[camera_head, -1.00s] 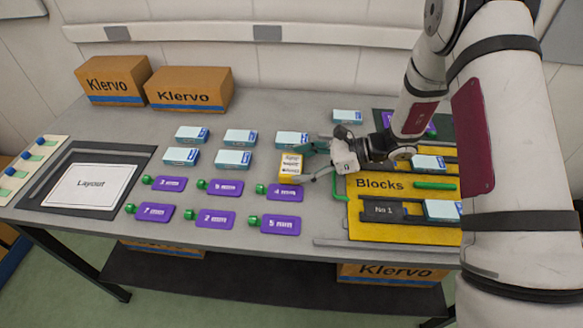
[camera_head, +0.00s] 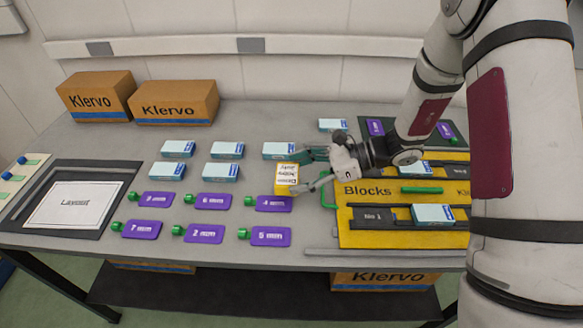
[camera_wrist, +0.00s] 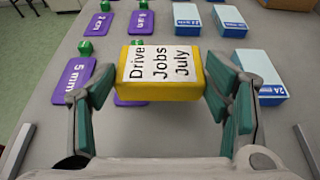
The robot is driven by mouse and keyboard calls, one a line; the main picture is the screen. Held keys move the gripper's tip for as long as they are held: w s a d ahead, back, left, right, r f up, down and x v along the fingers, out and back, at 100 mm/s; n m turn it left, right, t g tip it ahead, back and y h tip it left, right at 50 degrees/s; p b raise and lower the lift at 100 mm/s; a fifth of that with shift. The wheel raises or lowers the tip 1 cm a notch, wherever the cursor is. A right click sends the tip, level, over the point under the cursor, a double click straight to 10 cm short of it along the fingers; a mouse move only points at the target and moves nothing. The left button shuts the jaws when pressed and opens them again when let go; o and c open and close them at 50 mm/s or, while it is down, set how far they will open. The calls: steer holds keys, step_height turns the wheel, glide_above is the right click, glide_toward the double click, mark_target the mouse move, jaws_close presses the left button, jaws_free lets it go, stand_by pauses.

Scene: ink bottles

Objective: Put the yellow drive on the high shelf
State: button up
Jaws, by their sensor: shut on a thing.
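The yellow drive (camera_head: 286,179) is a small yellow block with a white label reading "Drive Jobs July". My gripper (camera_head: 311,170) is shut on it, one finger on each side; the wrist view shows the drive (camera_wrist: 160,74) between the green finger pads. It is over the grey table between a pale blue box and a purple tag; I cannot tell how far above the top it is. A long white ledge (camera_head: 190,46) runs along the back wall. I cannot tell whether it is the high shelf.
Pale blue boxes (camera_head: 226,150) and purple tags (camera_head: 205,233) stand close around the drive. A yellow "Blocks" tray (camera_head: 400,237) is at right. Two Klervo cartons (camera_head: 175,101) stand at the back left, and a dark lower shelf (camera_head: 240,295) is under the table.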

steer(key=s+d, duration=0.2)
steer(key=s, duration=0.1)
steer(key=s+d+r, duration=0.1)
steer(key=s+d, duration=0.1)
steer(key=s, duration=0.1)
steer(key=s+d, duration=0.2)
steer(key=s, duration=0.2)
steer(key=shift+s+d+r, duration=0.1)
steer(key=shift+d+r, duration=0.05)
steer(key=w+m+t, duration=0.1)
steer(key=w+t, duration=0.1)
steer(key=w+d+m+t+h, duration=0.1)
steer(key=w+m+t, duration=0.1)
steer(key=w+d+m+t+p, duration=0.1)
steer(key=w+m+t, duration=0.1)
steer(key=w, duration=0.1)
steer(key=shift+r, duration=0.35)
steer(key=w+d+m+t+h, duration=0.1)
steer(key=w+d+m+h, duration=0.1)
steer(key=w+d+m+t+h, duration=0.1)
steer(key=w+d+m+t, duration=0.1)
steer(key=d, duration=0.1)
steer(key=w+d+m+t+h+p, duration=0.1)
steer(key=w+d+m+t+h, duration=0.1)
steer(key=d, duration=0.1)
steer(key=shift+d+r+m+h, duration=0.1)
steer(key=shift+d+m+h, duration=0.1)
steer(key=shift+m+h, duration=0.1)
steer(key=shift+w+d, duration=0.1)
steer(key=shift+d, duration=0.15)
